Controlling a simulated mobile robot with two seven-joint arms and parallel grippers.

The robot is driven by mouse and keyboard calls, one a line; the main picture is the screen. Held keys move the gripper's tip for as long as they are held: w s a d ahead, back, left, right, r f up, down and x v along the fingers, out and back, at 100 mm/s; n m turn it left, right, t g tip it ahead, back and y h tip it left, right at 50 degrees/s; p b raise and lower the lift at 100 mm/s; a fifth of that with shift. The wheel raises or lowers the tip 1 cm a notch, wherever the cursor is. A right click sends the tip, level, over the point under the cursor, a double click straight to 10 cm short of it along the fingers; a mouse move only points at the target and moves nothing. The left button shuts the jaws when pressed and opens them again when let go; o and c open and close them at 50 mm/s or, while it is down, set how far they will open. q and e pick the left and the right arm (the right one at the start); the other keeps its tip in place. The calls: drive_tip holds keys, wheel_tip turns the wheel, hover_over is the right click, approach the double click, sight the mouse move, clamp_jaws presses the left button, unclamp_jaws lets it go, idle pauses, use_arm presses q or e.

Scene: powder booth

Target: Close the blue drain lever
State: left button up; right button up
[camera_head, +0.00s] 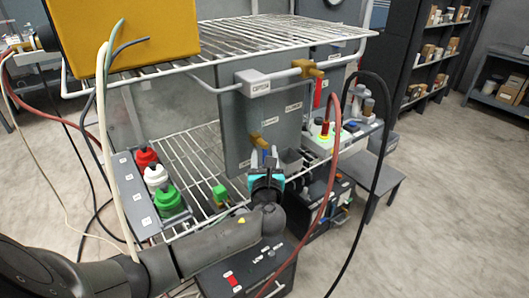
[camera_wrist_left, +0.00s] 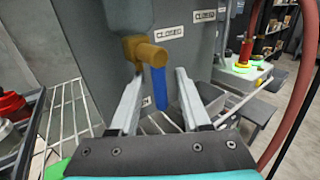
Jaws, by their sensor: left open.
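The blue drain lever (camera_wrist_left: 160,90) hangs down from a brass valve (camera_wrist_left: 145,52) on a grey panel in the left wrist view. The brass valve also shows low on the panel in the head view (camera_head: 259,140), with the lever mostly hidden by my gripper there. My left gripper (camera_wrist_left: 158,77) is open, its two fingers reaching toward the panel on either side of the lever in the picture. In the head view the left gripper (camera_head: 266,160) is just below the valve. I cannot tell whether a finger touches the lever. My right gripper is not in view.
A second brass valve (camera_head: 307,68) sits higher on a pipe with a label block. A wire rack (camera_head: 265,45) spans above. Red, white and green bottles (camera_head: 157,178) stand at left. A red hose (camera_head: 333,150) and a black hose (camera_head: 384,140) loop at right.

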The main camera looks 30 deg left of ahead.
use_arm(q)
drive_tip(key=shift+x, duration=0.9)
clamp_jaws()
